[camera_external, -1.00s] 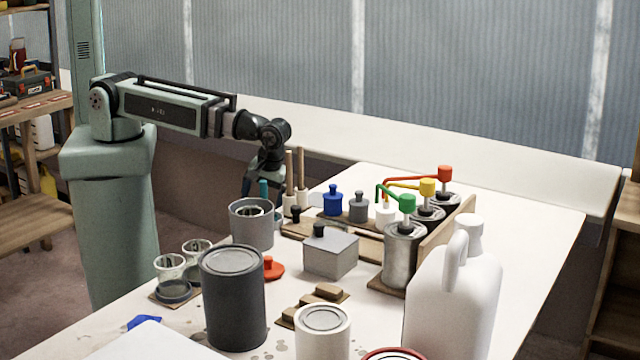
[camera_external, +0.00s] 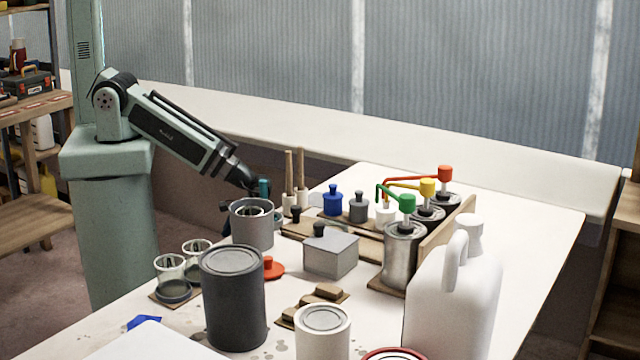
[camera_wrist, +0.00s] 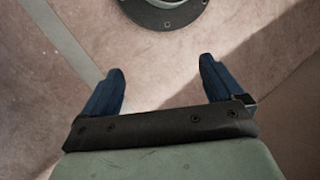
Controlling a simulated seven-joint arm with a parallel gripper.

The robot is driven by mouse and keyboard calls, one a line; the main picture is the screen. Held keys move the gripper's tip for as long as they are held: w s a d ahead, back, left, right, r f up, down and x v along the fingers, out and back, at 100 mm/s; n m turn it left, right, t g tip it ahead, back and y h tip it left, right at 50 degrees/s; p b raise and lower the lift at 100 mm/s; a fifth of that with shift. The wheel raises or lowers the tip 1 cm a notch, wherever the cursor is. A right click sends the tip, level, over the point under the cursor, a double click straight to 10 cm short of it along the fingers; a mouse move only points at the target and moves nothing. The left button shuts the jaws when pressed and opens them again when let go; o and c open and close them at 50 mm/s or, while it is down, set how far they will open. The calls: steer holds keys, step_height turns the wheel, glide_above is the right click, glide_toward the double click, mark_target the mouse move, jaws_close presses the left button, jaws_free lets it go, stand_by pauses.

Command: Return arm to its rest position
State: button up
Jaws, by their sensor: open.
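My arm reaches down and right from its green column in the external view. Its end is beside the grey open-topped pot (camera_external: 252,228) at the table's left edge, partly hidden behind the pot. In the wrist view my gripper (camera_wrist: 160,90) is open, its two dark blue fingers wide apart with nothing between them.
Two glass cups (camera_external: 171,270), a large dark can (camera_external: 233,300) and a grey box (camera_external: 330,254) stand on the white table (camera_external: 530,235). Pump cans (camera_external: 403,255) and a white jug (camera_external: 455,300) stand to the right. Free floor lies left of the table.

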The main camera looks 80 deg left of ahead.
steer(key=s+a+f+m+g+h, duration=0.1)
steer(key=s+a+f+m, duration=0.3)
steer(key=s, duration=0.9)
steer(key=a+f, duration=0.3)
steer(key=f, duration=0.2)
steer(key=shift+f+m+g+h, duration=0.3)
steer(key=shift+m+h, duration=0.1)
steer(key=shift+s+a, duration=0.1)
stand_by(0.5)
